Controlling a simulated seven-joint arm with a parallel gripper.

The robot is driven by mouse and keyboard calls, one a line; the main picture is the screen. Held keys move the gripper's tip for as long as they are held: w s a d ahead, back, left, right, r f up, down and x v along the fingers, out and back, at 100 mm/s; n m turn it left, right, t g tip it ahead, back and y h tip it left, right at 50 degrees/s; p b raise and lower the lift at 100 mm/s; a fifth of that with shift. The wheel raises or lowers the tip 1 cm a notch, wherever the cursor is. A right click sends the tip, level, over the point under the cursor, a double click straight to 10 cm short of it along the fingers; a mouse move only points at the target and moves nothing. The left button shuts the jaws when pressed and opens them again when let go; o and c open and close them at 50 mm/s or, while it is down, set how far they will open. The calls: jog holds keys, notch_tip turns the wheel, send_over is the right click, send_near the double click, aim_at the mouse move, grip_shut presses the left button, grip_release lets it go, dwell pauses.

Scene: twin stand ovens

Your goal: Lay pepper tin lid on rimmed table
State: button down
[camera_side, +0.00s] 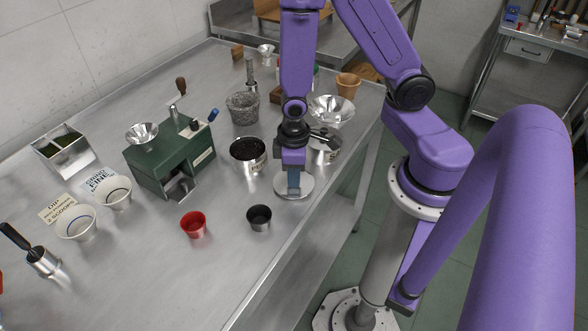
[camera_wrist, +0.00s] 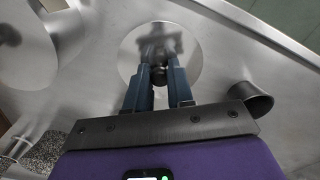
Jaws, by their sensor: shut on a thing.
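The pepper tin lid is a round pale metal disc (camera_side: 294,188) with a dark knob in its middle. It is under my gripper (camera_side: 293,180), near the table's right-hand edge. In the wrist view, the lid (camera_wrist: 190,48) lies flat beyond my fingertips (camera_wrist: 160,76), which are shut on its knob. The lid is at or just above the steel rimmed table (camera_side: 130,270); I cannot tell if it touches. An open tin with dark grains (camera_side: 248,155) stands left of my gripper, its label partly visible.
A dark cup (camera_side: 259,218) stands close to the lid at lower left, with a red cup (camera_side: 193,225) farther left. A green grinder box (camera_side: 170,160) is behind them. Another tin (camera_side: 323,152) stands behind my gripper.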

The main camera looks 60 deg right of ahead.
jog(key=shift+f, duration=0.3)
dwell(0.5)
jog(key=c, duration=0.9)
grip_release()
jog(key=shift+r, duration=3.5)
jog(key=s+a+r+n, duration=0.1)
jog(key=s+r+n, duration=0.5)
jog(key=s+r, duration=0.6)
jog(key=shift+a+r+n, duration=0.15)
jog(key=shift+n, duration=0.15)
